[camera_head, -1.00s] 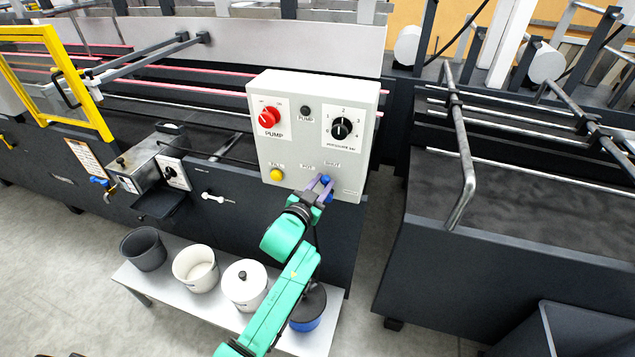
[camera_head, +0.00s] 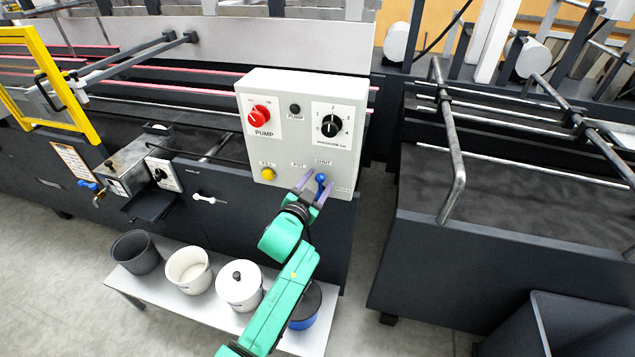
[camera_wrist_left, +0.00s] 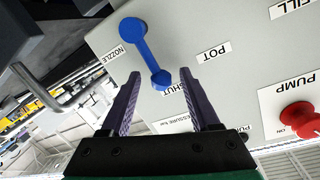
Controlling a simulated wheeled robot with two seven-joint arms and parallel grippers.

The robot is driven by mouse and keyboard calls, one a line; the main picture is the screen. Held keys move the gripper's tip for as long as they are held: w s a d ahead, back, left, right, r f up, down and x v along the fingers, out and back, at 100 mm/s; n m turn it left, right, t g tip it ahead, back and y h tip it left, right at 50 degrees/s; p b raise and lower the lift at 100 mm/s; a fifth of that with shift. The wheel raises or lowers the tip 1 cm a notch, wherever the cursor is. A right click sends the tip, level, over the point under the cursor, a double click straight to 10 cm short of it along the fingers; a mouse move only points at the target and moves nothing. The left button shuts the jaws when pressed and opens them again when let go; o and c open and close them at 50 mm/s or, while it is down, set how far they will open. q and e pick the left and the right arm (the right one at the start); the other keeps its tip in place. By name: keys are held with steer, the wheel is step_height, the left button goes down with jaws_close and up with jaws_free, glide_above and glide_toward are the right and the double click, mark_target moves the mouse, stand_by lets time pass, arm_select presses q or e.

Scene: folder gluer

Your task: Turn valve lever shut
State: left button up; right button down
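The blue valve lever (camera_head: 320,181) is on the lower right of the white control panel (camera_head: 290,147). It also shows in the left wrist view (camera_wrist_left: 146,55), with its large round end nearer the NOZZLE label and its narrower end at the SHUT label (camera_wrist_left: 178,96), which is partly hidden. The POT label (camera_wrist_left: 213,53) is off to one side. My left gripper (camera_head: 314,186) is open, with its two purple fingers on either side of the lever's narrow end and a gap visible on both sides in the left wrist view (camera_wrist_left: 159,74). My right gripper is not in view.
The panel also carries a red pump knob (camera_head: 259,116), a black pressure knob (camera_head: 331,126) and a yellow FILL button (camera_head: 267,174). Below stands a bench (camera_head: 180,306) with several pots. A dark machine (camera_head: 500,260) stands at the right, across a floor gap.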

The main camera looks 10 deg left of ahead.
arm_select(q)
steer(key=b+v, duration=0.2)
steer(key=v, duration=1.2)
steer(key=shift+s, duration=0.25)
steer(key=shift+a, duration=0.1)
steer(key=s+a+f+g, duration=0.1)
steer(key=s+f+g, duration=0.2)
steer(key=f, duration=0.9)
steer(key=s+a+f+n+g+y, duration=0.1)
steer(key=s+a+f+g, duration=0.15)
steer(key=f, duration=0.85)
steer(key=s+f+g, duration=0.2)
steer(key=s+f, duration=0.1)
steer(key=f, duration=0.9)
steer(key=s+a+f+n+g, duration=0.1)
steer(key=s+a+f+g, duration=0.1)
steer(key=s+f, duration=0.4)
steer(key=s+a+f+n+g+y, duration=0.1)
steer(key=s+a+f+g, duration=0.2)
steer(key=s, duration=0.9)
steer(key=s+a+f+n+g, duration=0.1)
steer(key=s+a+f+g, duration=0.2)
steer(key=s+f, duration=0.5)
steer(key=shift+s+f+y, duration=0.35)
steer(key=shift+s+y, duration=0.05)
steer(key=shift+s, duration=0.35)
